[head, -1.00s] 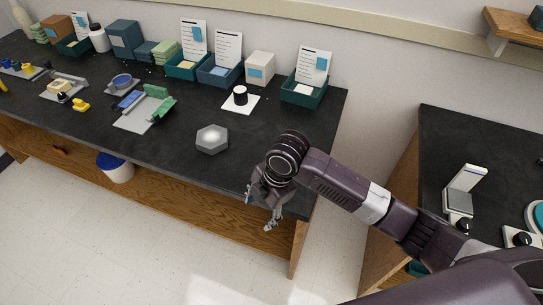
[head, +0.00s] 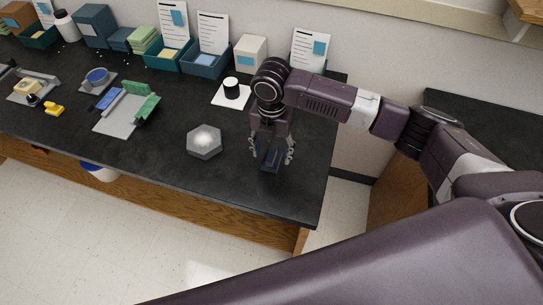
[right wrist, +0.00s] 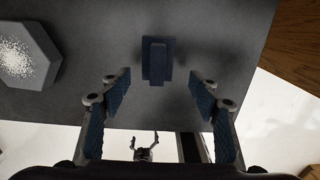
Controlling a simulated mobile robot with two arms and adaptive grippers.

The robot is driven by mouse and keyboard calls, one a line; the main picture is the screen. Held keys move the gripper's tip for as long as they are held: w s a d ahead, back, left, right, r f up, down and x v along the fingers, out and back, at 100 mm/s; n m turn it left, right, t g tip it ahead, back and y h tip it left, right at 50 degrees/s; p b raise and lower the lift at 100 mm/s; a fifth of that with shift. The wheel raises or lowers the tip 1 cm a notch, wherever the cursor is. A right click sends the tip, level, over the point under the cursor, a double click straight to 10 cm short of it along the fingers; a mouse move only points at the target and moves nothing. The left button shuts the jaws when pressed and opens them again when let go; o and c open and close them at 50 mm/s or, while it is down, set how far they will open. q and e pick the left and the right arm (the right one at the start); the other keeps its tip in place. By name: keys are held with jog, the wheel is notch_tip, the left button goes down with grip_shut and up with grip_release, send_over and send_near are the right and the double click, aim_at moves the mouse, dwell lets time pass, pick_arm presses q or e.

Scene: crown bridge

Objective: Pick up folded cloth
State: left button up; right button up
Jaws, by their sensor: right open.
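A small dark blue piece (head: 271,159), which looks like the folded cloth, lies on the black bench near its front right part. In the right wrist view the blue piece (right wrist: 157,61) shows as a flat pad with a narrow raised strip along its middle. My right gripper (head: 272,163) points down over it, open and empty, with a finger to each side. In the right wrist view the fingers of my right gripper (right wrist: 158,84) are spread wide and the piece lies just beyond their tips. My left gripper (right wrist: 146,142) shows small at the bottom, its fingers apart.
A grey hexagonal block (head: 205,141) stands left of my right gripper. A black-topped jar (head: 231,88) on a white sheet is behind it. Trays with cards, boxes and a green-and-grey fixture (head: 127,108) fill the back and left. The bench's front edge is near.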

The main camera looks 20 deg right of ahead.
aim_at(271, 156)
jog(key=f, duration=0.3)
jog(key=shift+w, duration=0.35)
jog(key=shift+f, duration=0.45)
jog(key=c, duration=0.8)
jog(key=shift+c, duration=2.4)
pick_arm(q)
jog(key=shift+w+r, duration=0.25)
jog(key=shift+w, duration=0.3)
jog(key=shift+w+r, duration=0.25)
jog(key=shift+w, duration=0.3)
